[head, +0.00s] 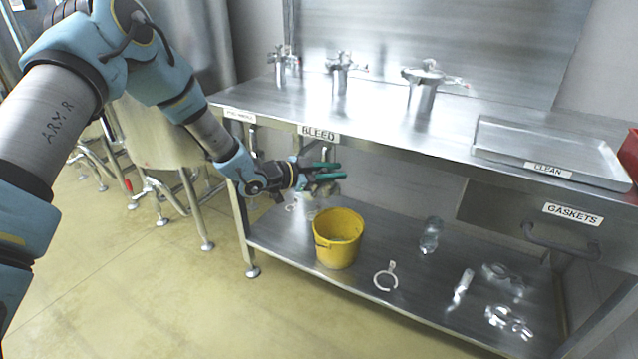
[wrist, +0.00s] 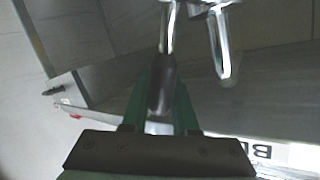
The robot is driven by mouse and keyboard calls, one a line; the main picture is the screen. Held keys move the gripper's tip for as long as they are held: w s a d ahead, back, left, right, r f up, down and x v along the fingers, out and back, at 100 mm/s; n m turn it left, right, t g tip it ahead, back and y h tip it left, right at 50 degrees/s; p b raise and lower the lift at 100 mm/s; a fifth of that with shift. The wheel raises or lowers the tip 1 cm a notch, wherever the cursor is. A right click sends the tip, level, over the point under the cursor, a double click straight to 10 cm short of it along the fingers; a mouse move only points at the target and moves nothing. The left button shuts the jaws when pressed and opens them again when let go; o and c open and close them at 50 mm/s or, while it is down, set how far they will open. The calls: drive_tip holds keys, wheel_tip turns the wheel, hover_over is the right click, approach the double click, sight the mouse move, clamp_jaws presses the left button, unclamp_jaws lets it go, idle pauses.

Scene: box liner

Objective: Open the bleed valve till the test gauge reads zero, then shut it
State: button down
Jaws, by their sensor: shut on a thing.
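My gripper (head: 333,171) is under the front edge of the steel bench, just below the BLEED label (head: 318,132). In the wrist view its green fingers (wrist: 163,105) are shut on the dark end of a slim metal lever (wrist: 168,32), which looks like the bleed valve's handle. The valve body is mostly hidden behind the gripper in the head view. Part of the label (wrist: 270,152) shows upside down at the lower right of the wrist view. I cannot make out a test gauge or any reading in either view.
A yellow bucket (head: 338,240) stands on the lower shelf (head: 290,245) below my gripper. A clear bottle (head: 431,235), a ring clamp (head: 386,277) and other fittings lie to its right. A second metal handle (wrist: 220,45) is close right of the gripped lever in the wrist view.

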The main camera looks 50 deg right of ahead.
drive_tip(key=s+f+m+t+y+b, duration=0.3)
drive_tip(key=f+m+t+b, duration=0.4)
drive_tip(key=b, duration=1.7)
wheel_tip(320, 180, down, 3)
drive_tip(key=shift+s+d+r+y, duration=0.1)
drive_tip(key=shift+s+d+y, duration=0.3)
drive_tip(key=shift+w+m, duration=0.1)
drive_tip(key=shift+m, duration=0.2)
drive_tip(key=c, duration=0.7)
unclamp_jaws()
drive_tip(key=shift+r, duration=0.1)
drive_tip(key=shift+r, duration=0.1)
